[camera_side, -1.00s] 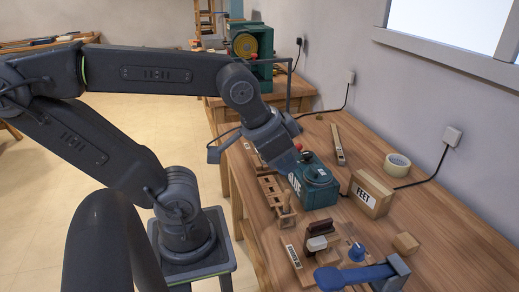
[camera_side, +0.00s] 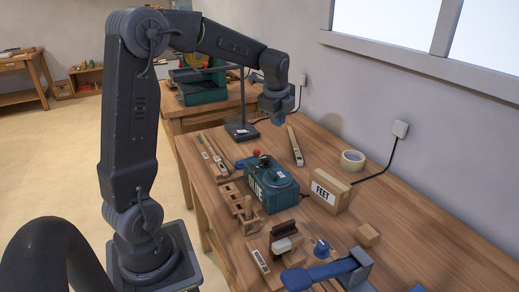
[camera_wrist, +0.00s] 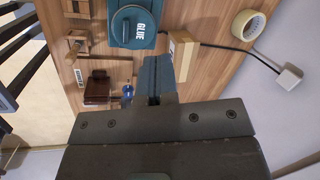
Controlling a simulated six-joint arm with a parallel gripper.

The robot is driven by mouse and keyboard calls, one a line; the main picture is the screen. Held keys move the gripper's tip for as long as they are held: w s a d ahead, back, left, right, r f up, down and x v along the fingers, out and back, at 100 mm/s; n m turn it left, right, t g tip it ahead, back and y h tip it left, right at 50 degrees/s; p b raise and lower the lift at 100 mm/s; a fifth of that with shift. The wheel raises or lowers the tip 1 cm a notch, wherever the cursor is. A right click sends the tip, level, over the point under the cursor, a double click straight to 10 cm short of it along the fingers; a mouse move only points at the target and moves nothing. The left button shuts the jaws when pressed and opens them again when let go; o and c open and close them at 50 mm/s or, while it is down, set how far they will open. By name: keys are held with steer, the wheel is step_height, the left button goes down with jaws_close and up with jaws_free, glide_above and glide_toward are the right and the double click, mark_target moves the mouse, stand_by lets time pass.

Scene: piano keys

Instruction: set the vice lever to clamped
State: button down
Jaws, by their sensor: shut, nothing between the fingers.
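The vice lever (camera_side: 320,274) is a blue bar near the bottom of the side view. It lies roughly level and points left from a grey-blue vice block (camera_side: 362,264) at the bench's near end. My gripper (camera_side: 277,120) is shut and empty, pointing down, raised above the bench behind the glue pot and far from the lever. In the wrist view the shut fingers (camera_wrist: 155,78) show in the middle. The vice and lever cannot be made out there; my gripper body covers that area.
The green glue pot (camera_side: 270,188), a FEET box (camera_side: 329,190) and a tape roll (camera_side: 353,160) stand on the bench between my gripper and the lever. A dark brown block (camera_side: 284,232) and a blue knob (camera_side: 321,248) are near the lever. A dark stand (camera_side: 241,130) rises behind.

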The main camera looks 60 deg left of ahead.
steer(key=w+a+f+m+g, duration=0.1)
steer(key=a+f+m, duration=0.2)
steer(key=a+f, duration=0.2)
steer(key=w+a+f+m, duration=0.1)
steer(key=a+f+m, duration=0.2)
steer(key=a, duration=0.6)
step_height(320, 180, down, 2)
steer(key=shift+w+a+f+g, duration=0.1)
steer(key=shift+w+a+g, duration=0.05)
steer(key=shift+a+g, duration=0.2)
steer(key=x, duration=1)
